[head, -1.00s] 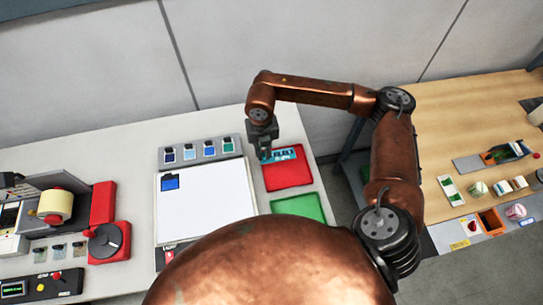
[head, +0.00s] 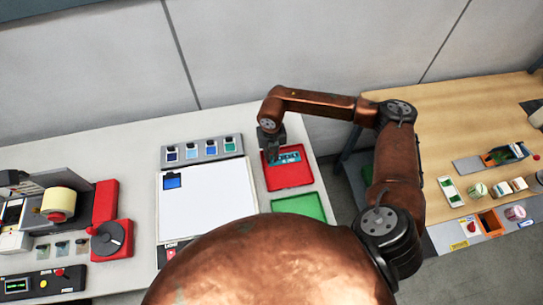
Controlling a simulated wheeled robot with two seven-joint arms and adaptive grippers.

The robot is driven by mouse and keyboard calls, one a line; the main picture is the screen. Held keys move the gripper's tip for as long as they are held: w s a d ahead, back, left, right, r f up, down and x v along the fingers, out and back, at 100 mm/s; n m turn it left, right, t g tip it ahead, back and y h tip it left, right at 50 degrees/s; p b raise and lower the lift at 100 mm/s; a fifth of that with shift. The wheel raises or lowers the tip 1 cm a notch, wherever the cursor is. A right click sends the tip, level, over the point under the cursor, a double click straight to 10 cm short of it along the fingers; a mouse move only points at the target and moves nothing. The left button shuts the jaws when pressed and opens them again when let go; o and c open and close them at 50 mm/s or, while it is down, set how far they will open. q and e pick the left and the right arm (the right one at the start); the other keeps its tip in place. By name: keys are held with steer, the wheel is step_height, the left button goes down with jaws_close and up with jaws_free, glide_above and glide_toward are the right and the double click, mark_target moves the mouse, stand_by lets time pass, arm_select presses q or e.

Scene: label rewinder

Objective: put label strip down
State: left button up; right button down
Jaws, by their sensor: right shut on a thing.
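The label strip (head: 287,158) is a small teal strip with darker marks. It lies level at or just above the far part of the red tray (head: 290,177); I cannot tell whether it touches the tray. My right gripper (head: 271,156) points down at the strip's left end and is shut on it. The fingertips are small and partly hidden by the gripper body. My left gripper is not in view.
A green tray (head: 299,206) lies in front of the red one. A white board (head: 206,202) with a dark blue piece lies to the left, below a rack of swatches (head: 202,149). The rewinder machine (head: 58,204) stands far left. A wooden table (head: 450,120) is at right.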

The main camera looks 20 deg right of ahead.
steer(key=shift+f, duration=0.2)
steer(key=c, duration=2)
jaws_free()
steer(key=shift+c, duration=0.2)
steer(key=shift+r, duration=0.1)
step_height(320, 180, up, 12)
steer(key=shift+r+b, duration=0.15)
steer(key=shift+b, duration=0.25)
